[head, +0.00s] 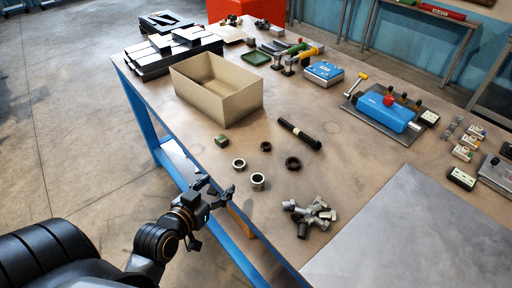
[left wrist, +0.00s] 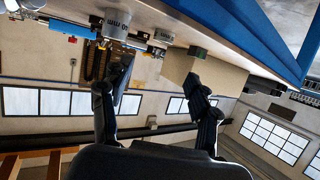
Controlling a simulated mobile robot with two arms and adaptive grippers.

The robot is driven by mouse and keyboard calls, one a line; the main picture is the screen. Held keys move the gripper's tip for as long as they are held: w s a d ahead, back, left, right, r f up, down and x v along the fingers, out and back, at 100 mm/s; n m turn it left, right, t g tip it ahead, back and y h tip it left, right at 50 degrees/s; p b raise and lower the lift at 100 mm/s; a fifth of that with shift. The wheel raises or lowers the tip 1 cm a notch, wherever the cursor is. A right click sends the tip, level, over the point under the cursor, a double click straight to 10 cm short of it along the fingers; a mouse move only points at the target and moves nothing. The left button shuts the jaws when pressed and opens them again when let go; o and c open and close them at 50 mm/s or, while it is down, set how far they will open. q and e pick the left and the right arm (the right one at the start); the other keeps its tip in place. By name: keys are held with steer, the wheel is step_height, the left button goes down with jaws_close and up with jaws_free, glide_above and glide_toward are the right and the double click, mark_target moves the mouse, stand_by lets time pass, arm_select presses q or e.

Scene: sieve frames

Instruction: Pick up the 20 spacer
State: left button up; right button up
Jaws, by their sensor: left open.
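Two light metal rings stand on the table near its left edge in the head view: a taller one (head: 258,182) and a smaller one (head: 238,164). In the left wrist view, which is upside down, a grey cylinder (left wrist: 117,20) carries a partly cut-off "mm" label that seems to read 20 mm. I cannot tell for sure which ring in the head view this is. My left gripper (head: 219,188) is open and empty, just off the table's left edge, left of the rings. Its spread fingers also show in the wrist view (left wrist: 157,76). My right gripper is out of view.
Two black rings (head: 293,163) (head: 266,146), a small green-topped block (head: 222,141) and a black rod (head: 299,133) lie near. A pile of grey fittings (head: 311,214) is right of the rings. A beige open box (head: 232,104) stands behind. The blue table edge (head: 153,134) borders the gripper.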

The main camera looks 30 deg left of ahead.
arm_select(q)
steer(key=p, duration=0.2)
glide_toward(241, 161)
steer(key=shift+x, duration=0.8)
steer(key=shift+w, duration=0.5)
steer(key=p+x, duration=0.1)
steer(key=x, duration=0.2)
steer(key=shift+w+f, duration=0.15)
steer(key=shift+w, duration=0.05)
steer(key=shift+w+f, duration=0.25)
steer(key=shift+w, duration=0.15)
steer(key=shift+s, duration=0.1)
steer(key=c, duration=1.3)
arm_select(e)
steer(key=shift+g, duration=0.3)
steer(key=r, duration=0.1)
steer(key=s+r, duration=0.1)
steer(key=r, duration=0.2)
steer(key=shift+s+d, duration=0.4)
